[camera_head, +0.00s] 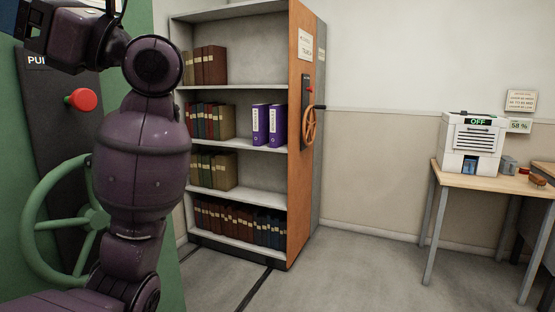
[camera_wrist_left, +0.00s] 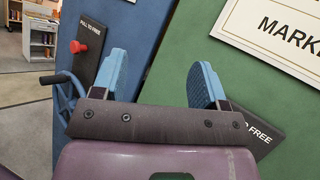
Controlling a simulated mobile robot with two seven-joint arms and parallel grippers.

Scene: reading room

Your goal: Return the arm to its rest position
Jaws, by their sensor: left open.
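My left arm (camera_head: 143,150), dark purple, rises in front of a green shelf end panel on the left in the head view. Its forearm bends toward the upper left corner, and the gripper is not clearly seen there. In the left wrist view my left gripper (camera_wrist_left: 158,76) is open, with two blue finger pads apart and nothing between them. Behind the fingers are a blue panel (camera_wrist_left: 140,25) and a green panel (camera_wrist_left: 232,72), tilted in the view. Whether the fingers touch either panel cannot be told. My right gripper is not in view.
A green handwheel (camera_head: 62,220) and red knob (camera_head: 82,99) lie close behind the arm. An orange-ended bookshelf (camera_head: 300,190) with books and purple binders stands in the middle. A table (camera_head: 490,180) with a white device (camera_head: 472,142) reading OFF is right. The floor between is clear.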

